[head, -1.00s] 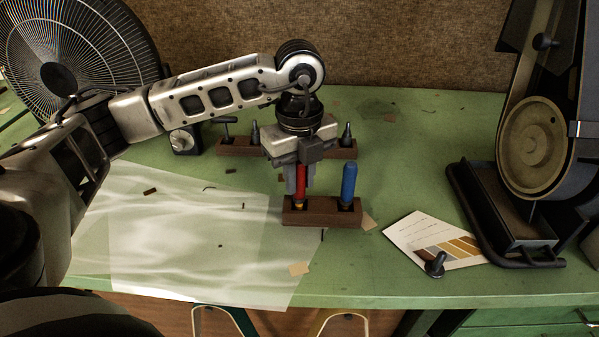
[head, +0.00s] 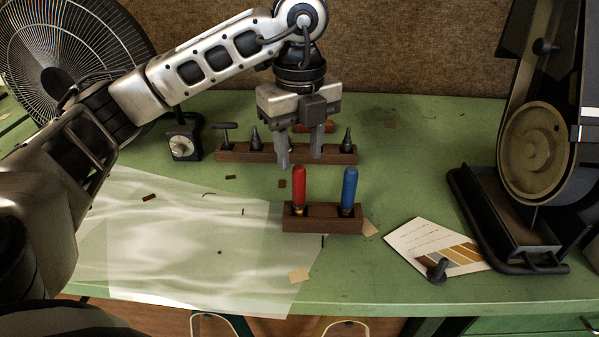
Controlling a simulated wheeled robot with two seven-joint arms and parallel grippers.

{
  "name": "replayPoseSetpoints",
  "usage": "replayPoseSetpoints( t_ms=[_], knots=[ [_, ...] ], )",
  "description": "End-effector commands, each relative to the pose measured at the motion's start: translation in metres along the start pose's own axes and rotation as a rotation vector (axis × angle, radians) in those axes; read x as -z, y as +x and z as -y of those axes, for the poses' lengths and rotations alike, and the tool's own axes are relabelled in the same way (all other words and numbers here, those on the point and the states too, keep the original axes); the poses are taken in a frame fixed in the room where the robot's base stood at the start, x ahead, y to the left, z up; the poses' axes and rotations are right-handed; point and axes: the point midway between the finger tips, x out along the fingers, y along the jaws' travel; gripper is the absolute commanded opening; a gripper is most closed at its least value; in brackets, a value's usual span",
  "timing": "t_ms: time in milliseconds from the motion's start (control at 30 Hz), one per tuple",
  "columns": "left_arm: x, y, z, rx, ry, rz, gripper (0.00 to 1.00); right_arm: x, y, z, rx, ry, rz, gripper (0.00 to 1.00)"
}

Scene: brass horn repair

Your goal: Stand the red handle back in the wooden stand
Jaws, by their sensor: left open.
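The red handle (head: 299,188) stands upright in the left hole of the small wooden stand (head: 322,225). A blue handle (head: 349,187) stands upright in the right part of the same stand. My left gripper (head: 300,160) is open and empty above and slightly behind the red handle, its fingers pointing down and clear of it. My right gripper is not in view.
A longer wooden rack (head: 232,151) with dark tools stands behind. A dial gauge (head: 182,146) and fan (head: 75,65) are at the left. A translucent sheet (head: 190,245) covers the left front. A colour card (head: 420,240) and a belt machine (head: 535,160) are at the right.

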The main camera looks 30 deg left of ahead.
Motion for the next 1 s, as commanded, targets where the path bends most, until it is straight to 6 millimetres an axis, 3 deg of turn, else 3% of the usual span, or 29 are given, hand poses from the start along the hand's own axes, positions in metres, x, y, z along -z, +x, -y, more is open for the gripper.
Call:
replayPoseSetpoints(
  t_ms=[100, 300, 1000],
  knots=[
    [0.000, -0.025, 0.001, 0.004, -0.001, 0.001, 0.43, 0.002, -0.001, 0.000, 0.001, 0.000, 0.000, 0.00],
    [-0.001, -0.047, 0.000, 0.001, -0.002, 0.001, 0.43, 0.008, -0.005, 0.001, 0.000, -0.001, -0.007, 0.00],
    [0.000, -0.048, 0.000, 0.000, -0.001, -0.001, 0.43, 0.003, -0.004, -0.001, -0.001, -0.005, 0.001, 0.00]
  ],
)
